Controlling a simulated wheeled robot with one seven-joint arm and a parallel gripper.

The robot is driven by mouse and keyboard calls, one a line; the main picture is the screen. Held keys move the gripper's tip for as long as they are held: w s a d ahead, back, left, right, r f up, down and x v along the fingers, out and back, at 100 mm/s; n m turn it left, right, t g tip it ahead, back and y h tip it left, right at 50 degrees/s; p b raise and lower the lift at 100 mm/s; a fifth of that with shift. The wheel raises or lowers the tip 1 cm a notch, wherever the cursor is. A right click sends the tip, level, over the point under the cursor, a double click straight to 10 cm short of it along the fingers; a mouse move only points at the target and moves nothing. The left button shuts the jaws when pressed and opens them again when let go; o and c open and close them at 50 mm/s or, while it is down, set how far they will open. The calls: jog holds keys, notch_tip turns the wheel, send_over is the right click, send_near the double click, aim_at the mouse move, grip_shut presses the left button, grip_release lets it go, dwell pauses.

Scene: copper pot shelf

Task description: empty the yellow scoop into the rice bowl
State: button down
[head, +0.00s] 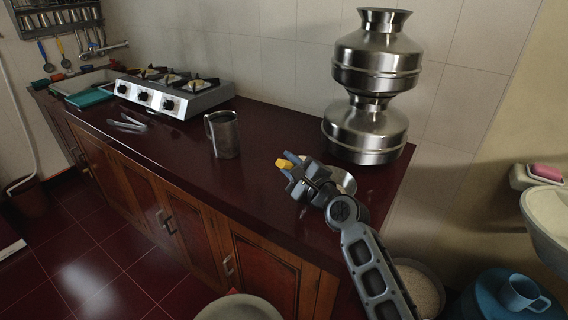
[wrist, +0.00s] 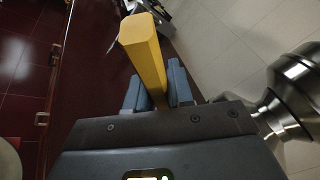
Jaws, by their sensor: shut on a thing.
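My gripper (head: 299,178) is over the right part of the dark red counter, shut on the yellow scoop (head: 284,163). In the wrist view the scoop (wrist: 143,50) shows as a thick yellow bar between the two blue-grey fingers (wrist: 153,90). Its hollow and any contents are not visible. A shiny metal bowl (head: 345,181) sits on the counter just behind and right of my gripper, partly hidden by it. Its inside is mostly hidden. A round container with pale, grainy contents (head: 422,287) stands lower down at the right, beside my arm. I cannot tell which is the rice bowl.
Two stacked steel pots (head: 368,90) stand at the counter's back right, close to the bowl. A steel mug (head: 222,135) stands mid-counter, with tongs (head: 127,123) and a gas stove (head: 175,92) farther left. A blue mug (head: 521,293) is at lower right. The front counter is clear.

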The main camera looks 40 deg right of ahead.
jog(key=shift+s+d+m+t, duration=0.4)
jog(key=shift+d+m, duration=0.15)
jog(key=shift+m, duration=0.15)
jog(key=shift+s+d+f+m+t+h+b, duration=0.1)
jog(key=shift+s+d+m+t+h+b, duration=0.2)
jog(key=shift+m+b, duration=0.35)
jog(key=shift+s+d+m+h+b, duration=0.1)
jog(key=shift+d+m+b, duration=0.35)
jog(key=shift+b, duration=0.3)
jog(key=s+d+m+h+b, duration=0.6)
jog(key=d+m+h+b, duration=0.4)
jog(key=m+b, duration=0.5)
jog(key=shift+s+d+m+h, duration=0.25)
jog(key=shift+m+h, duration=0.25)
jog(key=shift+m, duration=3.1)
jog(key=shift+d, duration=0.1)
jog(key=shift+b, duration=0.65)
